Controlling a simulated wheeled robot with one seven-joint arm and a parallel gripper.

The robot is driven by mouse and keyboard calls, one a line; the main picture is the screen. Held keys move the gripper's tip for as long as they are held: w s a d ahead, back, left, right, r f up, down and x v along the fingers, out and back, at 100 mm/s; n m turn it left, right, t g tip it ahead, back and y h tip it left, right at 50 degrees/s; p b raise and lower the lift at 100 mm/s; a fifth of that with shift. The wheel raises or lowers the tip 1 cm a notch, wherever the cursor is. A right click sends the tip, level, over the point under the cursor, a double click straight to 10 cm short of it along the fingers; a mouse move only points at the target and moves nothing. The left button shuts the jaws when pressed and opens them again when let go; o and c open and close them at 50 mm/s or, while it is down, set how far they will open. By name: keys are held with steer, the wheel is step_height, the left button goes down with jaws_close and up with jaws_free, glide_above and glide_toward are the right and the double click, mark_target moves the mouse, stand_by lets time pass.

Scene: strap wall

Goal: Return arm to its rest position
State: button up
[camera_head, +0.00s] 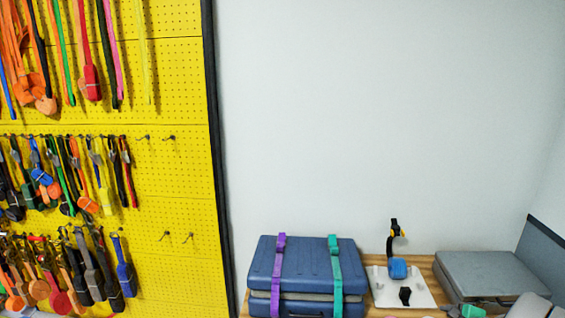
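My gripper is not in view. A pale grey rounded shape at the bottom right corner may be part of my arm, but I cannot tell. A blue hard case (305,262) lies on the wooden table (433,270), with a purple strap (278,270) and a teal strap (335,272) around it. Right of it is a white plate (420,287) bearing a blue block (398,268) with an upright black and yellow piece above it.
A closed grey case (490,272) lies at the right of the table, with a small green item (472,311) in front. A yellow pegboard (170,100) with many hanging straps fills the left; several of its hooks are empty. The pale wall (380,110) behind the table is bare.

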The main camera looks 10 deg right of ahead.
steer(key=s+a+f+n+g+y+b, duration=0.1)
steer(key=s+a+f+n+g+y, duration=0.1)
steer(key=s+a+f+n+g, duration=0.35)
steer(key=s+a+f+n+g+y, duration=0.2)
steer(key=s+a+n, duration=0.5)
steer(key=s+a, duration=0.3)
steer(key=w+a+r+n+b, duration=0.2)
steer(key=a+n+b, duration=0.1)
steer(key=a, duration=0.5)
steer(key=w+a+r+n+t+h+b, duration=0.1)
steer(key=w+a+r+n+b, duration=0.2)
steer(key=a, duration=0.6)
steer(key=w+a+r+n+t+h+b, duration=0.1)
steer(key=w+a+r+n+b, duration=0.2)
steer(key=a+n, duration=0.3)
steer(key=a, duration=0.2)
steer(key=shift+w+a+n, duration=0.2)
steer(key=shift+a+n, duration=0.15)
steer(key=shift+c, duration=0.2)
